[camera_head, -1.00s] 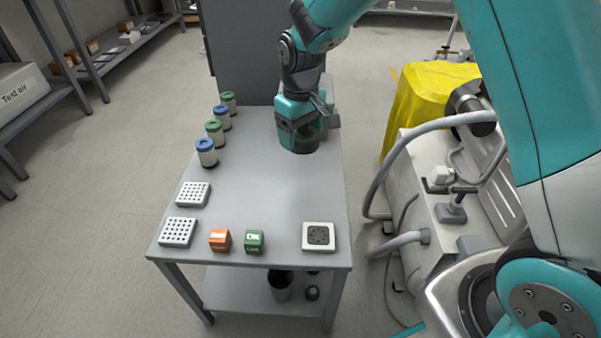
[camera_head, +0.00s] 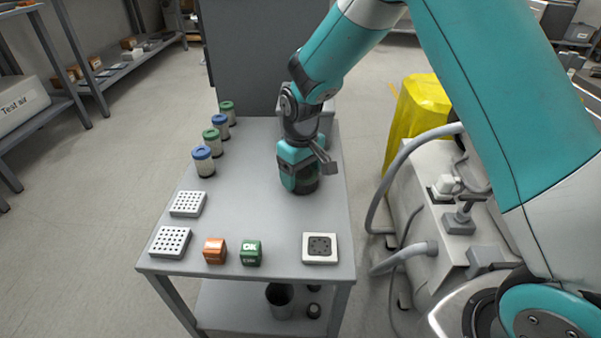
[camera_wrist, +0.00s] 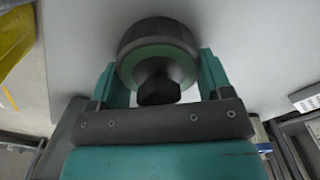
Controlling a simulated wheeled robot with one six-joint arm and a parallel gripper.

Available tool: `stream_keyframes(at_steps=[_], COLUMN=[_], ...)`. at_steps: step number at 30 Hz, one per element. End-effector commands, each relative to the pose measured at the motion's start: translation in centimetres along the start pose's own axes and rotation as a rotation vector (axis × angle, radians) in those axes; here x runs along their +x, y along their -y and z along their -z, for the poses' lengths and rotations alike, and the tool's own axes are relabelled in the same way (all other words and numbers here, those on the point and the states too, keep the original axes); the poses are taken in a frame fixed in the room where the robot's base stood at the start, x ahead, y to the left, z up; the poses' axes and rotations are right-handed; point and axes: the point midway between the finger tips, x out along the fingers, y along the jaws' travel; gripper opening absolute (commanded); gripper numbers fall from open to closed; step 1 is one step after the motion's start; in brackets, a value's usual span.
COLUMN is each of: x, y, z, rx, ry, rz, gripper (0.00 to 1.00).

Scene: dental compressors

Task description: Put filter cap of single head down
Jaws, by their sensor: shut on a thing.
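My gripper (camera_head: 303,186) is over the middle of the grey table in the head view. In the wrist view my gripper (camera_wrist: 157,75) has its two teal fingers on either side of the filter cap (camera_wrist: 158,47), a dark round cap with a green ring and a black knob. The same filter cap (camera_head: 303,187) shows in the head view under the gripper, partly hidden by it. It is at or close to the tabletop; I cannot tell whether it touches.
The grey table (camera_head: 240,205) has free room around the gripper. Several blue- and green-lidded jars (camera_head: 203,160) line its left edge. White perforated trays (camera_head: 170,242), an orange block (camera_head: 215,250), a green block (camera_head: 251,252) and a white square holder (camera_head: 320,248) stand in front.

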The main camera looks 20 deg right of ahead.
Motion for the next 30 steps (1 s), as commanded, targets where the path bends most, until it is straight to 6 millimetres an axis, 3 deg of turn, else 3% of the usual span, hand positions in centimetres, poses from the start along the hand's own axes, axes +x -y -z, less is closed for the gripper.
stream_keyframes(at_steps=[1,2,4,5,13,16,30], x=[0.2,0.2,0.1,0.1,0.0,-1.0,-10.5], y=[0.0,0.0,0.0,0.0,0.0,0.0,0.0], z=[0.0,0.0,0.0,0.0,0.0,0.0,0.1], rx=[0.0,0.0,0.0,0.0,0.0,0.0,0.0], ry=[0.001,0.001,0.001,0.001,0.0,-0.002,-0.002], rz=[0.0,0.0,0.0,0.0,0.0,0.0,0.0], gripper=[0.5,0.79,0.95,0.98,0.98,0.98,0.98])
